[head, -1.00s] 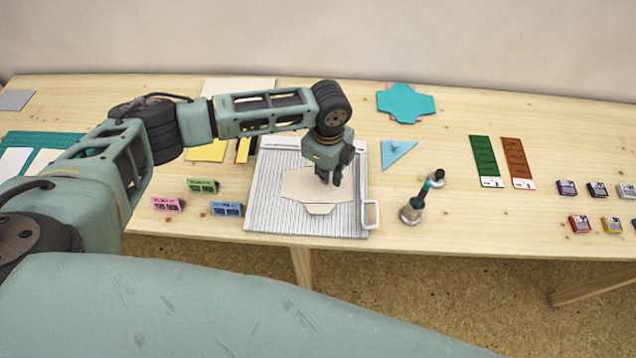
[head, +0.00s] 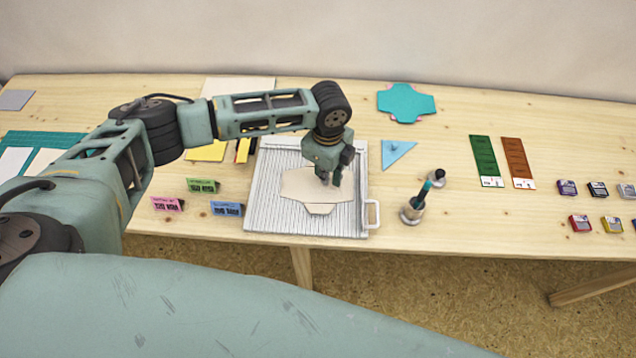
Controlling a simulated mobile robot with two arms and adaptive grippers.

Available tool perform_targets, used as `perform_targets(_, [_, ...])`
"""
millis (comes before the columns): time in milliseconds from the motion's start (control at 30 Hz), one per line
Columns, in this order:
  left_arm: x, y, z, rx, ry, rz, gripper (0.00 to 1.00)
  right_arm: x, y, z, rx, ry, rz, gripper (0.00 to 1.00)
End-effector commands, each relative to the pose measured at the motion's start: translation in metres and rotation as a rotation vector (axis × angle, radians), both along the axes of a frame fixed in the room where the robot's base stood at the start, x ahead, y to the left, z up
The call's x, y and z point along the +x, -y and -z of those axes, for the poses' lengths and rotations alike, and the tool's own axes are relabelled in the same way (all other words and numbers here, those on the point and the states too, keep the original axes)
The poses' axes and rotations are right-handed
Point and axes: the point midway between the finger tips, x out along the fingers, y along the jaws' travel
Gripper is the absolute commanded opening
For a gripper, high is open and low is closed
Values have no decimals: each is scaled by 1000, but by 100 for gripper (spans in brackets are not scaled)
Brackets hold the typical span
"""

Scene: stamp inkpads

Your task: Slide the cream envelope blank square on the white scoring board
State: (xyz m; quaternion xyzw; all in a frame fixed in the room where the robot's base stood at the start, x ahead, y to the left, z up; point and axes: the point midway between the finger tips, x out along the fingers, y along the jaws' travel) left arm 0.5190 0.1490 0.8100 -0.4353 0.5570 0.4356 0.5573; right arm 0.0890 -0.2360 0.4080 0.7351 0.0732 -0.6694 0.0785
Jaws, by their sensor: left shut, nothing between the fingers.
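The cream envelope blank (head: 305,187) lies flat on the white scoring board (head: 268,215), with one flap pointing to the front edge of the board. The grooved board sits near the table's front edge, with a white handle at its right side. My left gripper (head: 331,183) is over the right part of the blank, fingers shut with nothing between them and pointing down. Its fingertips are at or just above the paper; I cannot tell if they touch. My right gripper is not in view.
Green (head: 202,186), pink (head: 167,204) and blue (head: 227,209) small blocks stand left of the board. Teal blanks (head: 407,102) lie behind. Several inkpads (head: 580,224) sit far right.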

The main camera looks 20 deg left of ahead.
Motion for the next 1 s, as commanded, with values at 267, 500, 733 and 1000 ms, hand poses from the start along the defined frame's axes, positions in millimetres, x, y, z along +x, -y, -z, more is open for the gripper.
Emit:
perform_targets(267, [0, 0, 6, 0, 0, 0, 0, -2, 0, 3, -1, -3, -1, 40])
perform_targets(500, [0, 0, 11, -1, 0, 0, 0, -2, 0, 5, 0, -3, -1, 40])
perform_targets(733, [0, 0, 16, -1, 0, 0, 0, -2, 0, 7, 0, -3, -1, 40])
perform_targets(1000, [1, 0, 17, 0, 0, 0, 0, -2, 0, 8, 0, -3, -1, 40])
